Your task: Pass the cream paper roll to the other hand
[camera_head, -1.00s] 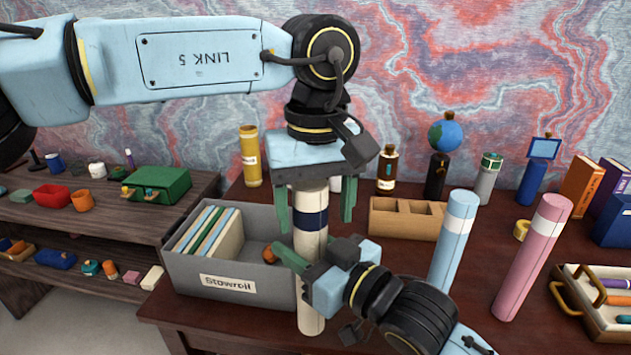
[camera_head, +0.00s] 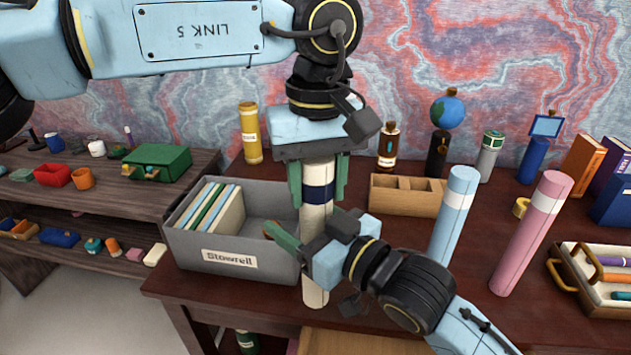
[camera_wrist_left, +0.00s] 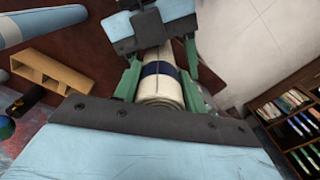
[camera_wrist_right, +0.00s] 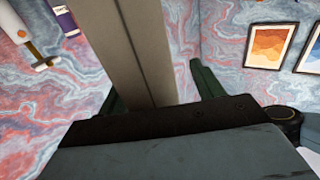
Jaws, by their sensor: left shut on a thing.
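The cream paper roll (camera_head: 315,225), with a dark blue band, stands nearly upright in the air in front of the grey bin. My left gripper (camera_head: 318,190) comes down from above and is shut on the roll's upper part, near the band. The left wrist view also shows the roll (camera_wrist_left: 160,92) between its green fingers. My right gripper (camera_head: 305,240) is at the roll's middle, from the right, with its fingers spread. In the right wrist view the roll (camera_wrist_right: 135,45) lies between the fingers, with a gap to the right finger. Part of the roll is hidden behind my right gripper.
A grey bin (camera_head: 235,262) with folders stands close at the left. A blue roll (camera_head: 455,220) and a pink roll (camera_head: 530,235) stand at the right. A wooden divided box (camera_head: 405,205) is behind. A tray (camera_head: 590,300) with coloured rolls sits at the far right.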

